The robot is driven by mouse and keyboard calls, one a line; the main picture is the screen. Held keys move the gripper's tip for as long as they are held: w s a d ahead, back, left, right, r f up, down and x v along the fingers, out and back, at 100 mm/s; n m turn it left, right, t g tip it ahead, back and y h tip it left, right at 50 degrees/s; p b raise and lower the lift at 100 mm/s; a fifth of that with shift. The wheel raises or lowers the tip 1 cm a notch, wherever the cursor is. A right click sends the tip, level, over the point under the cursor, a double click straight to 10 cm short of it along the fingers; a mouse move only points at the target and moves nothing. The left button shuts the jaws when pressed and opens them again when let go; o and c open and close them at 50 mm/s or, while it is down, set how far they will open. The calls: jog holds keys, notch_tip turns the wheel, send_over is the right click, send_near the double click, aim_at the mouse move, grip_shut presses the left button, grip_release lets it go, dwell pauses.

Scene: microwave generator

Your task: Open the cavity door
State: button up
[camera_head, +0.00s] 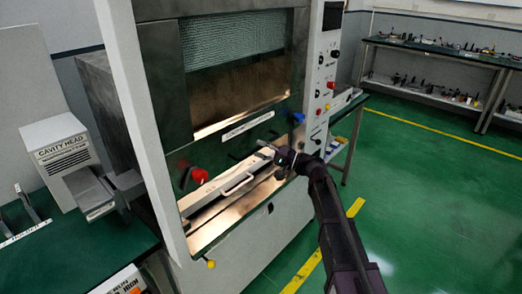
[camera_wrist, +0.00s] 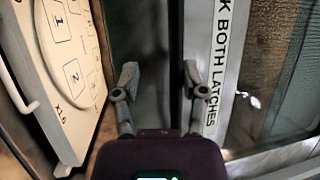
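The cavity door (camera_head: 235,128) is a dark-framed panel with a mesh window on the front of the machine. Its lower rail bears a white label strip (camera_head: 248,126); in the wrist view the label (camera_wrist: 218,65) reads "...K BOTH LATCHES". A red latch (camera_head: 200,175) is at the lower left and a blue latch (camera_head: 298,117) at the lower right. My gripper (camera_head: 272,152) is below the rail, near its right part. In the wrist view my gripper (camera_wrist: 161,70) is open, with nothing visible between its fingers. The right finger overlaps the rail's edge; contact cannot be told.
Below the rail, a pale board (camera_wrist: 72,65) with numbered squares and a white handle (camera_head: 238,184) lies over a copper-coloured surface. A control panel (camera_head: 325,75) stands at the right. A green bench (camera_head: 75,250) is at the left. The floor (camera_head: 420,190) at right is clear.

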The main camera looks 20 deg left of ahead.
jog(key=shift+d+f+b, duration=0.3)
jog(key=shift+f+b, duration=0.15)
jog(key=shift+f, duration=0.2)
jog(key=shift+d+f+b, duration=0.25)
jog(key=shift+f+b, duration=0.2)
jog(key=shift+f, duration=0.15)
jog(key=shift+s, duration=0.1)
